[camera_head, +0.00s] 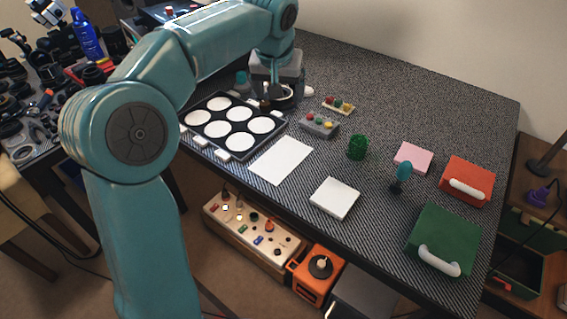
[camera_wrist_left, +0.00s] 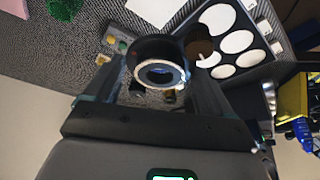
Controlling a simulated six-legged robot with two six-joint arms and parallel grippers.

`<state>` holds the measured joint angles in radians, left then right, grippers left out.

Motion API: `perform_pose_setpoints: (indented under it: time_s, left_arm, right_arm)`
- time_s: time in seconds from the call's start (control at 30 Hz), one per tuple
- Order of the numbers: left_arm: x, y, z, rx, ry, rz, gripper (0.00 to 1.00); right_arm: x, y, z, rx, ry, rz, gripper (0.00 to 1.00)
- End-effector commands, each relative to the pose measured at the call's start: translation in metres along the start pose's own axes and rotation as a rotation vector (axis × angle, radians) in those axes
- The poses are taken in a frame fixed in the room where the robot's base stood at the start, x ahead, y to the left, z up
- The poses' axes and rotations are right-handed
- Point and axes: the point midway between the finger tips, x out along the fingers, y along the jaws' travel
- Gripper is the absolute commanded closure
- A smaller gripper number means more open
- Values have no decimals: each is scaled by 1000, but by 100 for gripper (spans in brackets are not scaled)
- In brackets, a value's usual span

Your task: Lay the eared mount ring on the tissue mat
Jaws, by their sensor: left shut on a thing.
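My left gripper (camera_wrist_left: 158,88) is shut on a dark round part with a silver ring face, which I take for the eared mount ring (camera_wrist_left: 160,73). I cannot make out its ears clearly. In the head view my left gripper (camera_head: 278,92) is at the far side of the table, just behind the black tray's right end, and largely hides what it holds. The tissue mat, which I take to be the flat white sheet (camera_head: 281,160), lies bare to the front of the gripper; its edge shows in the wrist view (camera_wrist_left: 155,8). My right gripper is not in view.
A black tray with several white round wells (camera_head: 240,151) lies left of the sheet. A grey block with coloured knobs (camera_head: 319,127), a green ribbed cup (camera_head: 357,148) and a white pad (camera_head: 335,198) stand nearby. Green (camera_head: 444,238) and orange (camera_head: 467,181) boxes are at right.

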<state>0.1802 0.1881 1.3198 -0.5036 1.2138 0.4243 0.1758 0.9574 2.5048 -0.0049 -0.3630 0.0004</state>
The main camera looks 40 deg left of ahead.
Motion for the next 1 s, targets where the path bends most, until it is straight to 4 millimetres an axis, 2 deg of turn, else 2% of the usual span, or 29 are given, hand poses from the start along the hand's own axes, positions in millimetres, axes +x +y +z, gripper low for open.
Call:
perform_pose_setpoints:
  time_s: [0.03, 0.1, 0.3, 0.4, 0.5, 0.67, 0.9, 1.0]
  left_arm:
    - [17, -1, 8, 1, -5, -2, 48]
    - [37, 0, 16, 1, -6, -2, 48]
    - [92, 2, 37, 3, -5, -2, 48]
    - [113, 4, 46, 3, -4, 0, 48]
    - [126, 5, 50, 4, -2, 0, 48]
    - [136, 7, 54, 3, -1, 0, 48]
    - [170, 7, 68, 4, -2, 0, 48]
    - [172, 7, 68, 3, 0, 1, 48]
  right_arm:
    - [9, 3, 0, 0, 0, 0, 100]
    - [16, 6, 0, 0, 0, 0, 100]
    - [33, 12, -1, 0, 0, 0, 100]
    - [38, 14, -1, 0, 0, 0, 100]
    - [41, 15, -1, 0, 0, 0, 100]
    - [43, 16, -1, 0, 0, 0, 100]
    - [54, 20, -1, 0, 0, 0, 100]
    - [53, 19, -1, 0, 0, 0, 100]
